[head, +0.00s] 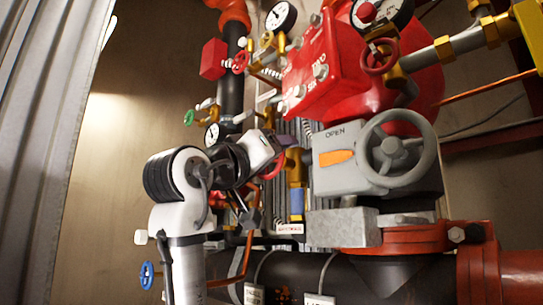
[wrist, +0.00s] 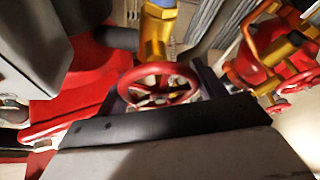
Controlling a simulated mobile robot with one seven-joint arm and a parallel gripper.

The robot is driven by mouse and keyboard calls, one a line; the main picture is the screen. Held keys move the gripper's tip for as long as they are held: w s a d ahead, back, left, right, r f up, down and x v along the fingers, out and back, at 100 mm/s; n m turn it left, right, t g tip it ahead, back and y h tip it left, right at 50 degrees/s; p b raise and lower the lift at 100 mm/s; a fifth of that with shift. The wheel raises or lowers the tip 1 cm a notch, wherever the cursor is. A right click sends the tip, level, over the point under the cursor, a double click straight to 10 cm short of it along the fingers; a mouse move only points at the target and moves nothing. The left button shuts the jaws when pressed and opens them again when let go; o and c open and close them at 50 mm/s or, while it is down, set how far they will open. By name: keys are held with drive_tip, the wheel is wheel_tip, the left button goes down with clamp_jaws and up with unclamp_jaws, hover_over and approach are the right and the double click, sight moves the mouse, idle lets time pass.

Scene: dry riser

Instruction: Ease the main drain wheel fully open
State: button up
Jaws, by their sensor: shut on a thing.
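The red main drain wheel (wrist: 158,102) is a spoked handwheel in the middle of the wrist view, in front of a brass valve body (wrist: 157,32). In the head view only part of its red rim (head: 275,166) shows beside my gripper. My gripper (wrist: 160,88) has a dark finger on each side of the wheel and is shut on it. In the head view my gripper (head: 284,147) is partly hidden by its own wrist. The brass valve (head: 295,165) with a blue lower part stands just right of it. How far the wheel is turned cannot be told.
A large grey handwheel (head: 398,150) on a grey box marked OPEN is close on the right. A red valve body (head: 310,65) with gauges is above. A black pipe (head: 345,277) runs below. Other red valves (wrist: 275,62) crowd the wrist view's right side.

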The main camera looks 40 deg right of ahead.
idle(0.3)
drive_tip(key=o, duration=1)
drive_tip(key=b+v, duration=0.4)
drive_tip(key=v, duration=1)
drive_tip(key=shift+r, duration=0.15)
